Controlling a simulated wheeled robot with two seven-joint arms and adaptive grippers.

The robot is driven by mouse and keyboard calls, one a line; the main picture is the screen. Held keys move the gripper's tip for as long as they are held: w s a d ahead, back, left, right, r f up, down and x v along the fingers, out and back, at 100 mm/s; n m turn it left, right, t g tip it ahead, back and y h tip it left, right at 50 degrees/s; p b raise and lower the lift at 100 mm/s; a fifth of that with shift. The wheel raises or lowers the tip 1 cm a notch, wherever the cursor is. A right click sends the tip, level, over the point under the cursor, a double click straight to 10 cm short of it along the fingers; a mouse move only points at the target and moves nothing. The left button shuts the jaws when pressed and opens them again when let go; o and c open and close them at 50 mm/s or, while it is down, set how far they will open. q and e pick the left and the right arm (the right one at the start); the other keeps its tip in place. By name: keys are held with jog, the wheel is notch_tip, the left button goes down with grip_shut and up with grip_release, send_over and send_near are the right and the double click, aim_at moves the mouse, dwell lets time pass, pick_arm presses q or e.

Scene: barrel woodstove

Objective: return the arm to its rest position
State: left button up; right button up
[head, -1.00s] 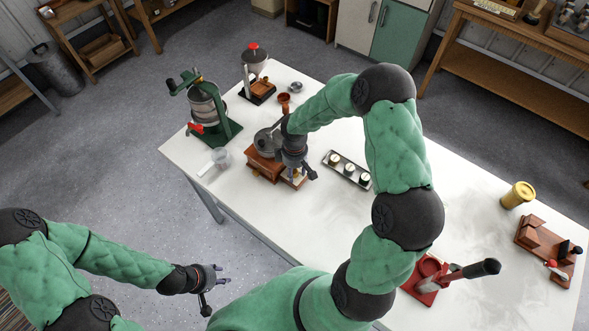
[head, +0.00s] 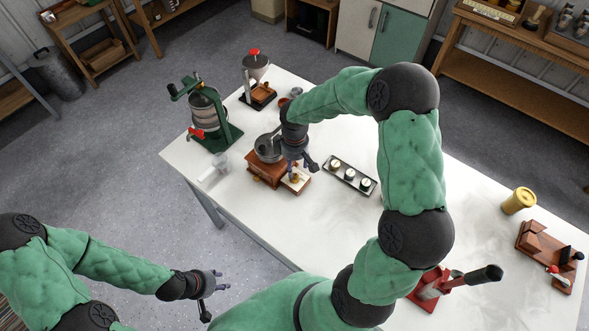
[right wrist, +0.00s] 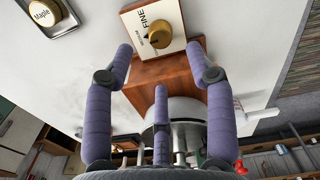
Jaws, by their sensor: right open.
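My right arm (head: 408,160) reaches over the white table. Its gripper (head: 296,172) hangs in front of the wooden hand grinder (head: 266,171) and partly hides it. In the right wrist view the gripper's (right wrist: 160,75) purple fingers are spread apart with nothing held between them. The grinder's wooden body (right wrist: 160,78) and its cream plate with a gold knob (right wrist: 157,37), marked FINE, show just beyond the fingertips. Contact cannot be judged. My left gripper (head: 215,284) is at the lower left, off the table; its fingers are too small to judge.
A tray of small jars (head: 350,176) lies just right of the right gripper. A green-framed press (head: 210,115), a hopper grinder (head: 257,78) and a clear cup (head: 222,160) stand nearby. A red tool (head: 430,284) is close to my right arm. The table's middle right is clear.

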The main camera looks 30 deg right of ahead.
jog(key=shift+s+r, duration=0.1)
jog(key=shift+r, duration=0.5)
